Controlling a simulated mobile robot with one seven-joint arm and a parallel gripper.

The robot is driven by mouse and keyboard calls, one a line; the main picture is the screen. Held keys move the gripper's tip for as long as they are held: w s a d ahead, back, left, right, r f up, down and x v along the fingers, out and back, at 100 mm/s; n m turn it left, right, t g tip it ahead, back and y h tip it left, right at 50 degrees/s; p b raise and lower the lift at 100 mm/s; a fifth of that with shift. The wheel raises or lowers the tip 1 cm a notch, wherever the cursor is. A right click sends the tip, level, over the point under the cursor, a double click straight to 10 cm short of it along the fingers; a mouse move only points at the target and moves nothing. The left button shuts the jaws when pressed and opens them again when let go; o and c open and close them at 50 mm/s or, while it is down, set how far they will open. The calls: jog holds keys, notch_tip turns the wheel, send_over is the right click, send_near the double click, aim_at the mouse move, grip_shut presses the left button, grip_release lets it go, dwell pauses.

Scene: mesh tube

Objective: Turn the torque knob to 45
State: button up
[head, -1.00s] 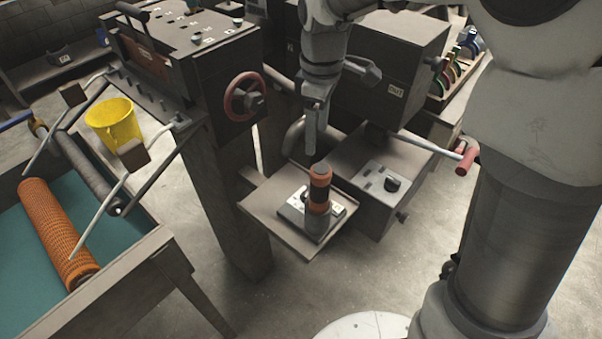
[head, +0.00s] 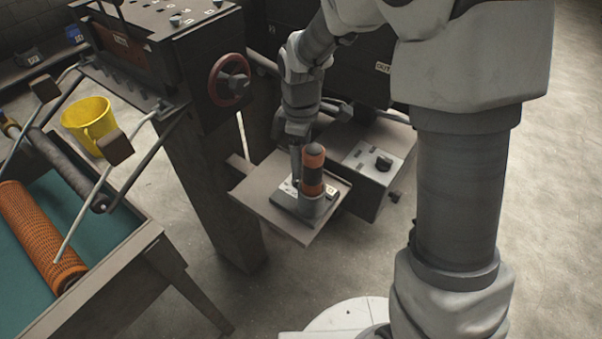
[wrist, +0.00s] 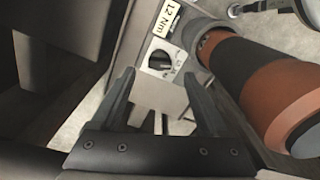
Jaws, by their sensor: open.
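A box with an orange and black cylinder (head: 313,172) standing upright in its holder sits on a small shelf (head: 275,219). In the wrist view the cylinder (wrist: 258,82) is large at right, beside a "12 Nm" label (wrist: 167,18) and a pale plate with a dark round part (wrist: 160,61), which may be the torque knob. My gripper (head: 296,172) points down just behind the cylinder. In the wrist view its two fingers (wrist: 159,76) are spread, with the dark round part beyond the tips; contact cannot be told. A black knob (head: 383,163) sits on another plate at right; no 45 mark is legible.
A dark machine with a red handwheel (head: 229,79) stands left of the shelf. A table with an orange mesh tube (head: 38,236) is at left, near a yellow bucket (head: 88,119). The floor in front of the shelf is clear.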

notch_tip(320, 180, down, 5)
jog(key=shift+f+b, duration=0.15)
jog(key=shift+b, duration=0.2)
grip_shut()
dwell(0.3)
